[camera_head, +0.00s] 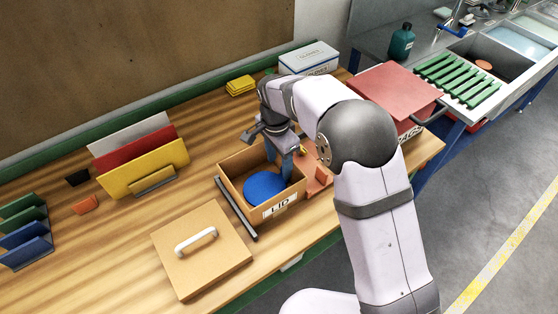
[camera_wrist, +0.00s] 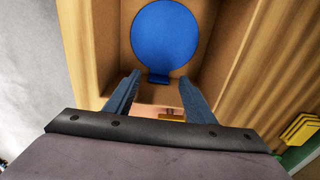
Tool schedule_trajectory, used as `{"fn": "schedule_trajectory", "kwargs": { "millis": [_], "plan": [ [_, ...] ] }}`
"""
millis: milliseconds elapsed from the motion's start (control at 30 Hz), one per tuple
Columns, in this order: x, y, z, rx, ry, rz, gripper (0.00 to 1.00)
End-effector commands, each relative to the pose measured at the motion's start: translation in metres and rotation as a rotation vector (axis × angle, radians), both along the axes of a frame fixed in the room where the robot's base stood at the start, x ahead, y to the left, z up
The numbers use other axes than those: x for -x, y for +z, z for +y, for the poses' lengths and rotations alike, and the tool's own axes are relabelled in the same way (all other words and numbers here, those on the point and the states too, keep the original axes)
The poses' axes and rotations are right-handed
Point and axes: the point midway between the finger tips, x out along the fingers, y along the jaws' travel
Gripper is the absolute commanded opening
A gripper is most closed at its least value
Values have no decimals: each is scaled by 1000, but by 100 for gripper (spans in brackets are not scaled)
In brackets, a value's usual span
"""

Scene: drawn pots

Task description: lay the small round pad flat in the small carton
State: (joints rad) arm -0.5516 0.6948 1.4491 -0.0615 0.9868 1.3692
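The small round pad (camera_head: 264,187) is blue with a short tab. It lies inside the small open carton (camera_head: 229,168), a tan box with a "LID" label on its front, and looks flat on the floor. In the wrist view the pad (camera_wrist: 165,36) sits between the carton walls (camera_wrist: 103,45), its tab toward my fingers. My gripper (camera_head: 285,165) points down at the back right part of the carton. In the wrist view my gripper (camera_wrist: 160,77) has its two blue fingers apart, one on each side of the tab, with nothing between them that I can see held.
A tan lid with a white handle (camera_head: 200,250) lies in front of the carton. A dark bar (camera_head: 237,210) runs along the carton's left side. Orange parts (camera_head: 319,180) stand close on its right. A red-topped box (camera_head: 395,90) is farther right. Upright coloured boards (camera_head: 145,170) stand left.

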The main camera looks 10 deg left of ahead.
Motion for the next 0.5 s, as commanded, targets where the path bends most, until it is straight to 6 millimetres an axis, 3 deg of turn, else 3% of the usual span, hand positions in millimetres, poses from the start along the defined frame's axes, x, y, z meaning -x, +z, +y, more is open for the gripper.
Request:
{"fn": "schedule_trajectory", "kwargs": {
  "millis": [267, 500],
  "plan": [
    [0, 1, 0, 0, 0, 0, 49],
    [-1, 16, 1, -2, 0, -4, 49]
  ]
}}
